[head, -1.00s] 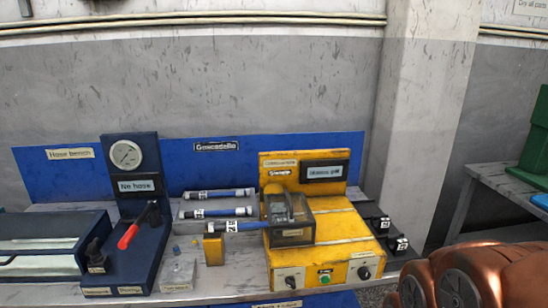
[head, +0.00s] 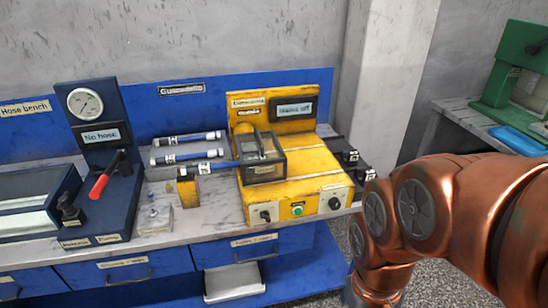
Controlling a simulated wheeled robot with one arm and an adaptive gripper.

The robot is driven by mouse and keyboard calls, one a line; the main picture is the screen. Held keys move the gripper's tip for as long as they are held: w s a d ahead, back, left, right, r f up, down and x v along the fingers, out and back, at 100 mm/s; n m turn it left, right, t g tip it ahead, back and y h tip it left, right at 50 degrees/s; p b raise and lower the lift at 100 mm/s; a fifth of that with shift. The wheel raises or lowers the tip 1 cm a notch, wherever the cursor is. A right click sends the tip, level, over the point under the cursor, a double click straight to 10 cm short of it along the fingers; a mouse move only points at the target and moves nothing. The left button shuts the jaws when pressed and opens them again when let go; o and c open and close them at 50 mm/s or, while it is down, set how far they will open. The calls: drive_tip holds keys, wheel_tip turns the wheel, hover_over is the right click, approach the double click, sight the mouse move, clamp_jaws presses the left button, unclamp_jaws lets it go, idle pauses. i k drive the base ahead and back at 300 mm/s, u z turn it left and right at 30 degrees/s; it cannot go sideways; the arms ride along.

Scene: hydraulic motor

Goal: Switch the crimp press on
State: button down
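The yellow crimp press (head: 315,165) stands on the bench in the middle of the head view. Its dark display (head: 293,109) seems to read "Mains off", though the text is blurred. Its front panel has a black rotary knob (head: 265,215) at left, a green button (head: 297,210) in the middle and another black knob (head: 335,203) at right. A clear-sided guard box (head: 263,160) covers the crimping head. My copper arm is at the right; my gripper is outside the picture.
The dark blue hose bench with gauge (head: 85,103) and red lever (head: 98,187) stands left of the press. Small black blocks (head: 351,158) sit right of the press. A green machine (head: 510,70) stands on another table.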

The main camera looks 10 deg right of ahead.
sight(265, 215)
drive_tip(key=z, duration=0.2)
drive_tip(key=k, duration=0.9)
drive_tip(key=u, duration=1.65)
